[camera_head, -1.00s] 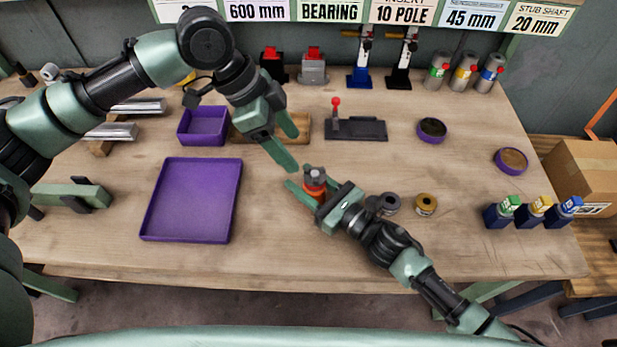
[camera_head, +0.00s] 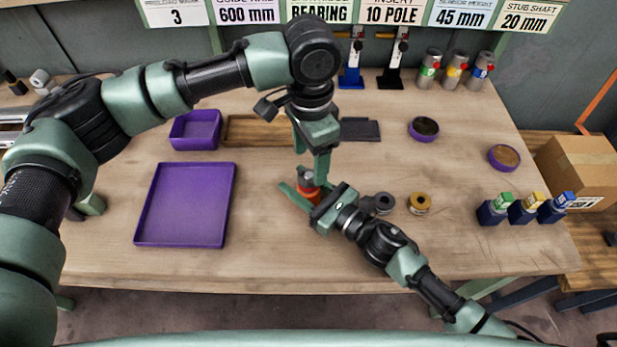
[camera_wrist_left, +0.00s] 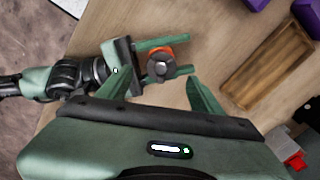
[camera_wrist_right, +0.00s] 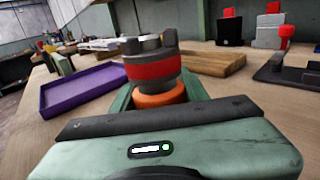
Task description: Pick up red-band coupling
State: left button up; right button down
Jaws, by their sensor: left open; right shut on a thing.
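The red-band coupling (camera_wrist_right: 152,62) is a dark grey cylinder with a red band. It stands upright on an orange round piece (camera_wrist_right: 160,97) in the right wrist view. In the head view the coupling (camera_head: 307,175) is partly hidden by my left gripper. My right gripper (camera_head: 295,190) is shut around the orange piece, low at the table, with one finger on each side. My left gripper (camera_head: 312,165) is open and points down just over the coupling. In the left wrist view the coupling top (camera_wrist_left: 160,64) lies ahead, between the lines of the open fingers (camera_wrist_left: 160,84), not touched as far as I see.
A purple tray (camera_head: 228,205) and a purple bin (camera_head: 195,130) lie to the left. A wooden tray (camera_head: 250,130) and a dark fixture (camera_head: 360,130) are behind. A grey ring (camera_head: 383,202) and a brass ring (camera_head: 420,203) sit right of my right gripper. The front table is clear.

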aim_at(308, 174)
pick_arm(q)
jog(key=shift+a+f, duration=0.15)
jog(key=shift+f, duration=2.5)
jog(key=shift+w, duration=0.1)
grip_shut()
